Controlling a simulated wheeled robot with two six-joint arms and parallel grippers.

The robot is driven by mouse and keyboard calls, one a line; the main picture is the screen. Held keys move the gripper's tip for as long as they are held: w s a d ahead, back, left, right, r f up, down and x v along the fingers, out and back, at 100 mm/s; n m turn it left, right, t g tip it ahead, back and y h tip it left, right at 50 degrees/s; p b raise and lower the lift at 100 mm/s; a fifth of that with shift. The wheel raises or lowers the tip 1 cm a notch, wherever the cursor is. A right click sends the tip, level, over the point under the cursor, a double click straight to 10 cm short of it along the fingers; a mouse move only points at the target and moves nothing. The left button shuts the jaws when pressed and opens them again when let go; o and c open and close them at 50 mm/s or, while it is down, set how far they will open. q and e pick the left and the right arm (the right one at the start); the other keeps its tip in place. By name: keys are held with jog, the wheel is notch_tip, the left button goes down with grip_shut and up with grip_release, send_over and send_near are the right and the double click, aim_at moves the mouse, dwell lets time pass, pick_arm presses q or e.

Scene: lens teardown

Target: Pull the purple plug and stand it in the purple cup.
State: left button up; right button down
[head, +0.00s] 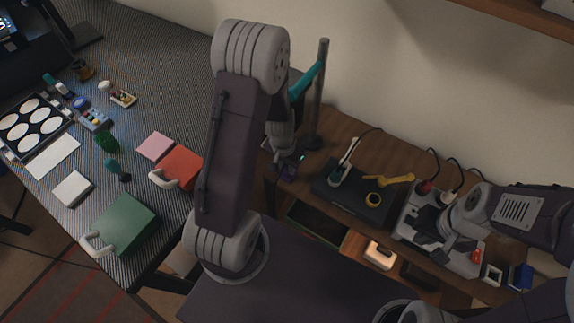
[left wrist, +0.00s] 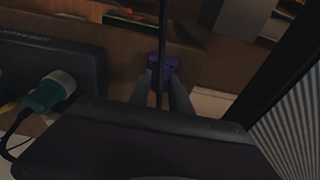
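A small purple piece (head: 287,173), which looks like the cup, is at the left end of the wooden bench. My left gripper (head: 288,163) is right at it. In the left wrist view the purple piece (left wrist: 163,67) sits between the two fingertips, with a thin dark line crossing it. I cannot tell whether the fingers press on it. I cannot make out a purple plug at the strip.
A metal post (head: 318,95) stands behind my left gripper. A red plug (head: 425,186) with a cord is at the strip. A grey desk (head: 150,105) with several items is at left.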

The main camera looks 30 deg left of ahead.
pick_arm(q)
jog(key=o, duration=0.4)
jog(key=shift+o, duration=0.2)
jog(key=r+p, duration=0.1)
jog(key=r, duration=0.1)
jog(key=r+p, duration=0.1)
jog(key=r, duration=0.2)
jog(key=s+r+p, duration=0.1)
jog(key=r, duration=0.2)
jog(key=shift+r+p, duration=0.2)
jog(key=shift+p, duration=0.15)
jog(key=shift+r, duration=0.35)
jog(key=s+d+r+p, duration=0.2)
jog(key=s+r+p, duration=0.1)
jog(key=r, duration=0.3)
jog(key=s+d+r+n+p, duration=0.1)
jog(key=s+d+r+p, duration=0.2)
jog(key=r, duration=0.4)
jog(key=shift+s+r+p, duration=0.15)
jog(key=shift+s+p, duration=0.4)
jog(key=shift+p, duration=0.4)
